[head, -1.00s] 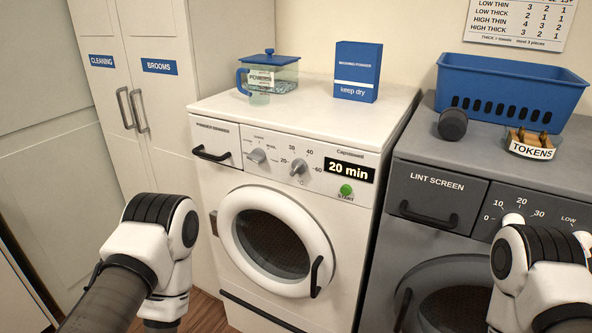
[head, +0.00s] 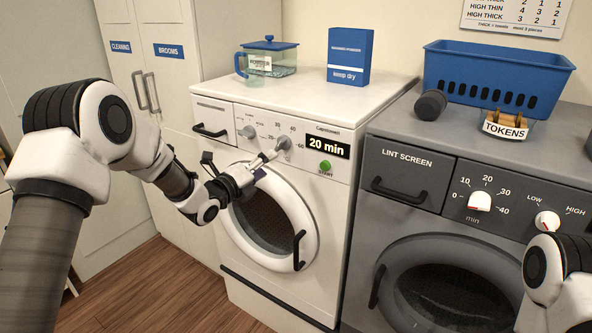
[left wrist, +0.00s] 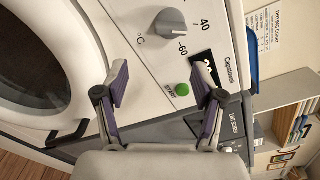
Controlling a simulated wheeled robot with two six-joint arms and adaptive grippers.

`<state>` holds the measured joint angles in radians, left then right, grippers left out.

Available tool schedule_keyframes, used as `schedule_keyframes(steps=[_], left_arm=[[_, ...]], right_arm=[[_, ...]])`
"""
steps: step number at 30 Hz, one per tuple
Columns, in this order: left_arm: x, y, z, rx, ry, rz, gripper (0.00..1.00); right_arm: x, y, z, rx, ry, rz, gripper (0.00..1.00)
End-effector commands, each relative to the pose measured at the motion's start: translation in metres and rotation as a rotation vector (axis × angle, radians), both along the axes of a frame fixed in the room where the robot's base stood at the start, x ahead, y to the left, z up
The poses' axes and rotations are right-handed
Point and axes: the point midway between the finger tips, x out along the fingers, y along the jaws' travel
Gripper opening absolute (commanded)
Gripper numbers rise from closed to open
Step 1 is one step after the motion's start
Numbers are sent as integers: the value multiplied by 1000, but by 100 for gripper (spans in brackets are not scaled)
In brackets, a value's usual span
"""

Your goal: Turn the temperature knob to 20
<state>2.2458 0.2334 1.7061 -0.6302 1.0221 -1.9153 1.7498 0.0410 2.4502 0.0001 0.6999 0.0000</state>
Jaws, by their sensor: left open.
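The temperature knob (head: 284,143) is a grey knob on the white washing machine's panel, with 20, 30, 40 and 60 printed around it. My left gripper (head: 266,163) is just in front of the panel, close to the knob. In the left wrist view the gripper (left wrist: 163,80) is open, with nothing between its fingers. The knob (left wrist: 172,26) shows beyond the fingertips, toward the top, with °C, 40 and 60 near it. My right arm shows at the lower right; its gripper is out of the picture.
The round washer door (head: 267,223) is shut, below my left gripper. A green start button (head: 325,166) and a 20 min display (head: 328,146) are right of the knob. Another grey knob (head: 248,132) is left. A grey dryer (head: 400,215) stands at right.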

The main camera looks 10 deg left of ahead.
Motion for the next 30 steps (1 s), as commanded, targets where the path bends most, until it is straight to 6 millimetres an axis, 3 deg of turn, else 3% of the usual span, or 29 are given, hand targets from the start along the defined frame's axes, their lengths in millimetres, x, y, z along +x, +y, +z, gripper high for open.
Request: schedule_keyframes(steps=[1,3,15,25,30], left_arm=[[0,3,16,-6,-25,5,69],[3,2,25,-6,-37,5,69],[65,-22,25,-6,-33,5,69],[74,-24,23,-9,-31,7,69],[73,-24,23,-9,-31,7,9]], right_arm=[[0,0,-3,0,-1,1,40],[0,0,-1,0,-1,2,40],[0,0,13,0,-1,1,40],[0,0,14,0,-1,1,40],[0,0,14,0,-1,1,40]])
